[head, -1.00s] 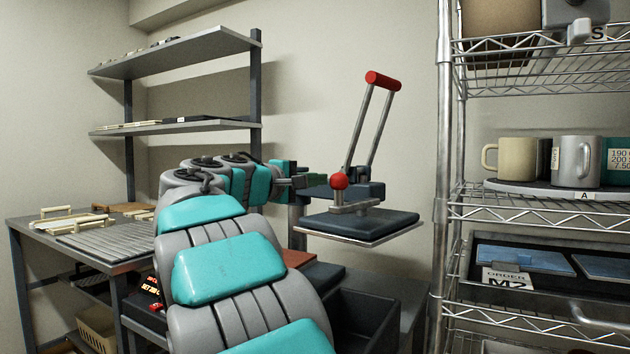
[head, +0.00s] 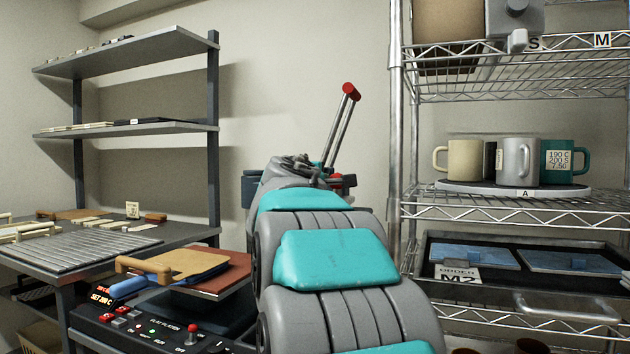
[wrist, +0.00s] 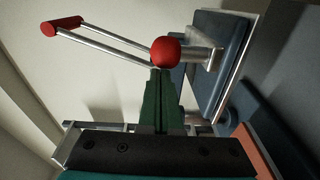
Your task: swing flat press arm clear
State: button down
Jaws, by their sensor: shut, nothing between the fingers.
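The flat press arm shows its red-ended handle (head: 350,90) on two metal rods in the head view; my arm hides its lower part. The wrist view shows the red handle bar (wrist: 62,26), a red ball knob (wrist: 165,52) on a metal post, and the dark padded upper plate (wrist: 212,75). My gripper (wrist: 157,75) is shut and empty, its green fingertips right at the knob; whether they touch it I cannot tell. In the head view my gripper is hidden behind my arm. The press base has a "FLAT PLATEN" panel (head: 165,328).
A brown board with a wooden handle (head: 145,266) lies over a reddish plate (head: 215,284) on the press. A wire rack (head: 397,150) on the right holds several mugs and trays. A worktable (head: 90,240) and wall shelves (head: 130,55) stand on the left.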

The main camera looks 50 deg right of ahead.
jog(key=shift+s+d+r, duration=0.1)
dwell(0.3)
jog(key=s+a, duration=0.3)
jog(key=a, duration=1)
jog(key=shift+r+b, duration=0.15)
jog(key=shift+b, duration=0.3)
